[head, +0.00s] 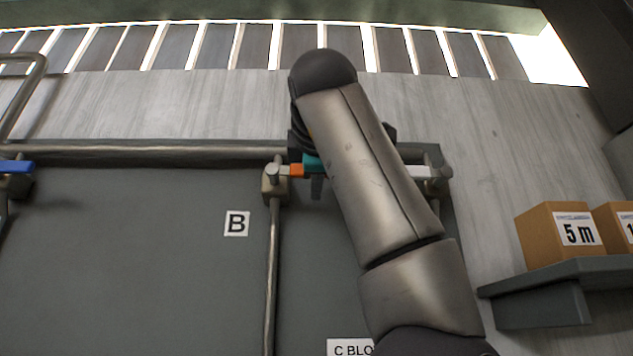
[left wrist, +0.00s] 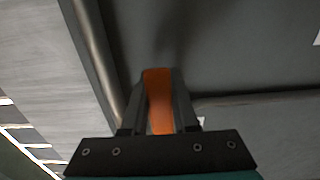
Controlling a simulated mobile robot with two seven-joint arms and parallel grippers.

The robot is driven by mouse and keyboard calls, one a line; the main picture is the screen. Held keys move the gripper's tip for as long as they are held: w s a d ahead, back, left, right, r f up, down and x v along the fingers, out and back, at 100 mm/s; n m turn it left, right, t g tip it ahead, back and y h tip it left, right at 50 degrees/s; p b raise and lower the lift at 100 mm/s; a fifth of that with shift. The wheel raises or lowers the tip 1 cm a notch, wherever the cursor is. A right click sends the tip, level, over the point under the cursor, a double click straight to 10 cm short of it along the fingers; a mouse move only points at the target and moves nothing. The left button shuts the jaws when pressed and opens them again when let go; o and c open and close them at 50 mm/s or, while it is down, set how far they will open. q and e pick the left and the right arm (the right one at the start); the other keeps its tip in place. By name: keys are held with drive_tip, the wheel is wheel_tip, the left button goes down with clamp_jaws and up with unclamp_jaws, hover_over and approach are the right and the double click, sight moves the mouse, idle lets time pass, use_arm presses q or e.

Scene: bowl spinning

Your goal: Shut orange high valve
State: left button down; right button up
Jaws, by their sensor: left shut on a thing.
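The orange valve handle (head: 296,170) is at the upper middle of the head view, on a valve at the top of a thin pipe (head: 273,255). The handle lies sideways, across that pipe and roughly along the horizontal pipe above it. My left gripper (head: 309,174) is at the handle's right part, and my arm link hides much of the gripper. In the left wrist view the orange handle (left wrist: 158,100) sits between the two dark fingers of my left gripper (left wrist: 159,88), which are shut on it. My right gripper is not in view.
A horizontal pipe (head: 150,152) runs along the panel's top. A white-handled valve (head: 425,172) stands close to the right of my arm, and a blue-handled valve (head: 15,166) is at the far left. Boxes (head: 562,235) sit on a shelf (head: 560,278) at the right.

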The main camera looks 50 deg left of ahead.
use_arm(q)
drive_tip(key=shift+s+r, duration=0.1)
drive_tip(key=shift+r, duration=0.05)
drive_tip(key=c, duration=1)
unclamp_jaws()
drive_tip(key=o, duration=0.3)
drive_tip(key=v, duration=1.5)
drive_tip(key=shift+b, duration=0.3)
